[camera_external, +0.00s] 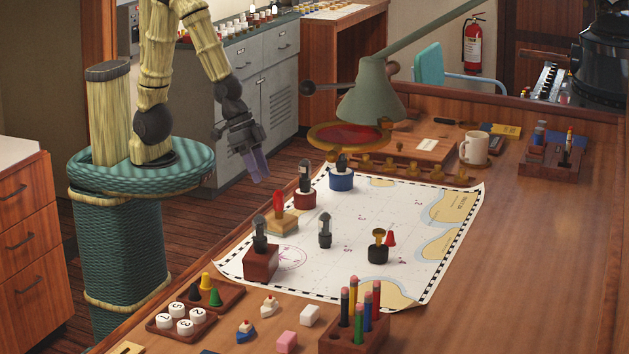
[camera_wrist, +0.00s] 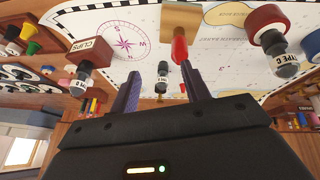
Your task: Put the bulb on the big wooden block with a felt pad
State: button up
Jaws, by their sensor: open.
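A small dark bulb-like piece with a pale label (camera_external: 325,231) stands upright and alone mid-chart. In the wrist view a labelled dark piece (camera_wrist: 162,76) shows beyond and between the fingers, untouched. A tan wooden block (camera_external: 284,222) carries an upright red bulb-shaped piece (camera_external: 279,204); the block also shows in the wrist view (camera_wrist: 180,17). A red-brown block marked CLIPS (camera_external: 261,265) carries another dark piece (camera_external: 260,236). I cannot make out a felt pad on either block. My gripper (camera_external: 262,178) is open and empty, left of the chart and apart from everything.
Dark pieces stand on a red round base (camera_external: 305,200) and a blue one (camera_external: 341,180). A black-based piece (camera_external: 377,250) and red cone (camera_external: 390,239) are at the chart's right. The lamp (camera_external: 370,103) overhangs the back. A pencil holder (camera_external: 347,338) stands in front. The right tabletop is clear.

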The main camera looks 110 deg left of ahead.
jog(key=s+a+m+g+y, duration=0.1)
jog(key=s+a+g, duration=0.1)
jog(key=s+a, duration=0.4)
jog(key=shift+s+a+r+m+g, duration=0.2)
jog(key=shift+s+m+g, duration=0.1)
jog(key=shift+s+m, duration=0.1)
dwell(0.6)
